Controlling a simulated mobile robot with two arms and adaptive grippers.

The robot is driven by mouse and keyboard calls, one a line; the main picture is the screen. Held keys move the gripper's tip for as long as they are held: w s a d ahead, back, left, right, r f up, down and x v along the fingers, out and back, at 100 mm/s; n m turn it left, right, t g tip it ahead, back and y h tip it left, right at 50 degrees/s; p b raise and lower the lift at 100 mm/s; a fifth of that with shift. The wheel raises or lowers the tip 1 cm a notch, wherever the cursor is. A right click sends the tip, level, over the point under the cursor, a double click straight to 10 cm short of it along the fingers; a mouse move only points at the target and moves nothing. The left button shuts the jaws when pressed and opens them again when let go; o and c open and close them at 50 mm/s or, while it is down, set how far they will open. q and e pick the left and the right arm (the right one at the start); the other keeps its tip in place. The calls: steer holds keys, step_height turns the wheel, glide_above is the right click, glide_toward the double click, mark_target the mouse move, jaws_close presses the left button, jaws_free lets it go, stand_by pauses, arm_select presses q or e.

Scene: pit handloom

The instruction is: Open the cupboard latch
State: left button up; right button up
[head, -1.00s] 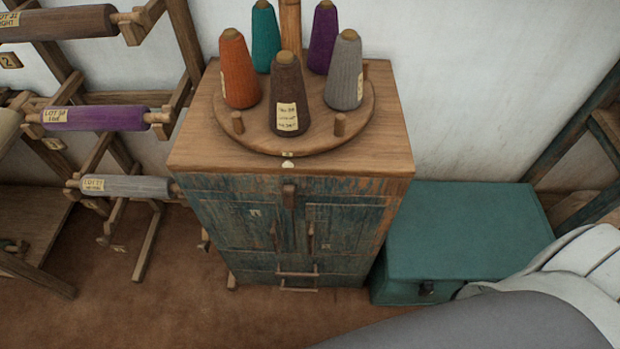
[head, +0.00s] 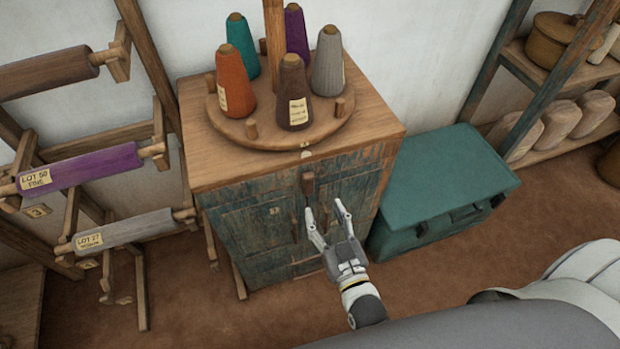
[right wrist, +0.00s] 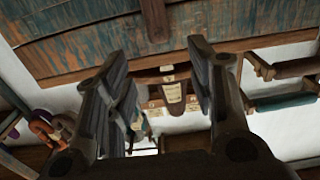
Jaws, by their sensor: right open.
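The cupboard (head: 255,225) has worn blue-green doors under a plain wooden top. Its latch (head: 308,182), a small upright brown wooden block, sits high on the front where the doors meet. My right gripper (head: 325,206) is open and empty in front of the doors, its fingertips a little below and right of the latch in the head view. In the right wrist view, both fingers (right wrist: 157,75) are spread, and a brown wooden block (right wrist: 153,20) on the blue planks, probably the latch, shows beyond them. No contact can be made out. My left gripper is out of view.
Several yarn cones stand on a round wooden stand (head: 262,138) on the cupboard. A teal chest (head: 440,190) stands close on the right. A rack with a purple yarn roller (head: 85,170) stands on the left. Bare floor (head: 190,305) lies in front.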

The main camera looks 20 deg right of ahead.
mark_target(310, 180)
steer(key=w+p, duration=0.1)
steer(key=w, duration=0.8)
steer(key=shift+a, duration=0.1)
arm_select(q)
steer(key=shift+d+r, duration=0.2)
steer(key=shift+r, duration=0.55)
arm_select(e)
steer(key=shift+w, duration=0.75)
steer(key=c, duration=1)
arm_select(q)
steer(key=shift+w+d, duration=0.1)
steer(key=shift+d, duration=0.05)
